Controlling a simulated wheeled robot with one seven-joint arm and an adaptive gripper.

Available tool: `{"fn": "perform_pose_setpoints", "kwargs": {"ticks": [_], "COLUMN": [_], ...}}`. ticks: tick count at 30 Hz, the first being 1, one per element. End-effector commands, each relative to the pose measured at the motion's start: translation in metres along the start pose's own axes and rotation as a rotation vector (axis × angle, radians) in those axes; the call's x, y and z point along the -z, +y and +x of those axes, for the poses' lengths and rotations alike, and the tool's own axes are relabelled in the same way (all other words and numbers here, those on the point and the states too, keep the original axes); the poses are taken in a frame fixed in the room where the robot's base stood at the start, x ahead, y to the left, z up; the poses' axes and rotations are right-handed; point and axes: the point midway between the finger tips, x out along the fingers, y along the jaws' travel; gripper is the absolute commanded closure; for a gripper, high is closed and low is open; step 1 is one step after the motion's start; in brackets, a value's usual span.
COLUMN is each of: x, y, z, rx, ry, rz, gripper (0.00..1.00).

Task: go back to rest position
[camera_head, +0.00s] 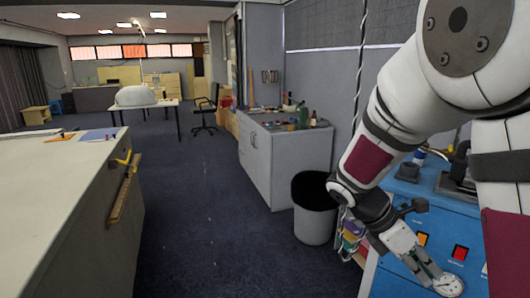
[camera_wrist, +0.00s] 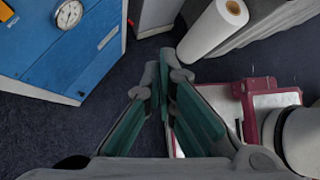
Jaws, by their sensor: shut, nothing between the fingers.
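My gripper (camera_wrist: 165,64) shows in the wrist view with its two green-padded fingers brought together at the tips. Nothing is between the fingertips, and they hang over the dark carpet. In the head view my arm bends down along the right side, in front of a blue cabinet (camera_head: 468,232).
A white roll (camera_wrist: 208,36) stands beyond the fingertips in the wrist view. In the head view, a black-lined bin (camera_head: 314,222) stands by a grey cabinet (camera_head: 258,165) with bottles on top. A long table (camera_head: 50,190) fills the left. Carpet between them is clear.

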Motion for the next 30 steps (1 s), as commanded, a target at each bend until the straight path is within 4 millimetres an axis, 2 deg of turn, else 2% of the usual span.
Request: {"fn": "perform_pose_setpoints", "kwargs": {"ticks": [3, 21, 25, 30], "x": [-0.005, 0.004, 0.009, 0.015], "y": [-0.033, -0.174, -0.198, -0.215], "z": [-0.017, -0.102, -0.116, -0.126], "rx": [-0.030, 0.004, 0.041, 0.081], "ry": [0.142, 0.813, 0.938, 1.043], "rz": [0.211, 1.214, 1.387, 1.529], "gripper": [1.00, 1.00, 1.00, 1.00]}}
